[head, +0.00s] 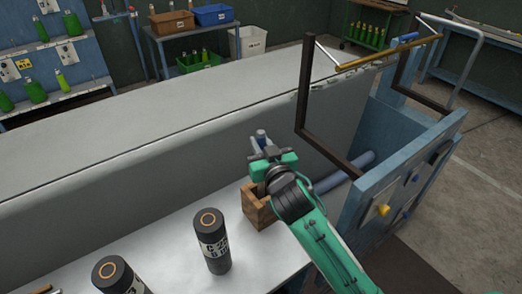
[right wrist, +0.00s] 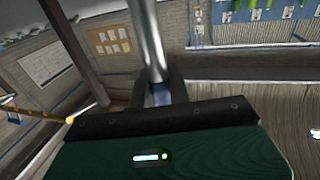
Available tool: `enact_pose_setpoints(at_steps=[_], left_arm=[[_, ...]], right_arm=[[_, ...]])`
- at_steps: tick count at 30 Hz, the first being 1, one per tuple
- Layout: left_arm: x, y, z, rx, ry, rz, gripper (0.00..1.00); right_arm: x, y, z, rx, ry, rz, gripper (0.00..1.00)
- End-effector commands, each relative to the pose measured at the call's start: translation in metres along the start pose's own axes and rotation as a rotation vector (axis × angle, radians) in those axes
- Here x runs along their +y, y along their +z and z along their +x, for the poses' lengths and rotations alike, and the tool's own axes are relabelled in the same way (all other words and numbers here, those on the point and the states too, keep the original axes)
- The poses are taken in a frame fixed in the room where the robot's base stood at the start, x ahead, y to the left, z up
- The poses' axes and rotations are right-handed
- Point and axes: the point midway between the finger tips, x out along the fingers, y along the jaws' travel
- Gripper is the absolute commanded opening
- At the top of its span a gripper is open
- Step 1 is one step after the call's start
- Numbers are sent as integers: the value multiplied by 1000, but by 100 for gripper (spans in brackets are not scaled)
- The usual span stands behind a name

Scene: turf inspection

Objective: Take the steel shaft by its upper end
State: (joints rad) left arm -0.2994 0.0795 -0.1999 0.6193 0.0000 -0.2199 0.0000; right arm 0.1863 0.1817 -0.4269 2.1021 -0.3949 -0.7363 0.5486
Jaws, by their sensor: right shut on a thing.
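The steel shaft's grey upper end (head: 261,136) sticks up just beyond the jaws of my right gripper (head: 265,154) in the head view. That gripper is shut on the shaft. In the right wrist view, the bright round shaft (right wrist: 149,40) rises from between the dark fingers (right wrist: 160,95). A small wooden block (head: 257,207) stands on the table below the gripper. The gripper and arm hide the shaft's lower part, so I cannot tell whether it touches the block. My left gripper is not in view.
Two black labelled cylinders stand on the pale table (head: 180,250), one (head: 212,241) nearer the block. A long grey wall (head: 130,180) runs behind. A dark metal frame (head: 302,90) and a blue cabinet (head: 400,180) stand close at right.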

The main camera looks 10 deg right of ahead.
Motion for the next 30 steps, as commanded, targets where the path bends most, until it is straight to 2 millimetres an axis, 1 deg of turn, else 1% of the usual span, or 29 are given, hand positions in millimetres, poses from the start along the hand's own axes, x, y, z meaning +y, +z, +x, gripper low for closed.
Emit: enact_pose_setpoints(at_steps=[5,15,21,25,30], left_arm=[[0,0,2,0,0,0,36],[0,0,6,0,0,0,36],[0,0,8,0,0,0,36],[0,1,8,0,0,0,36],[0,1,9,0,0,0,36]], right_arm=[[0,-30,0,10,-1,2,0],[0,-113,-1,12,-2,2,0],[0,-153,0,9,0,2,0],[0,-173,0,7,0,2,0],[0,-187,0,5,0,1,0]])
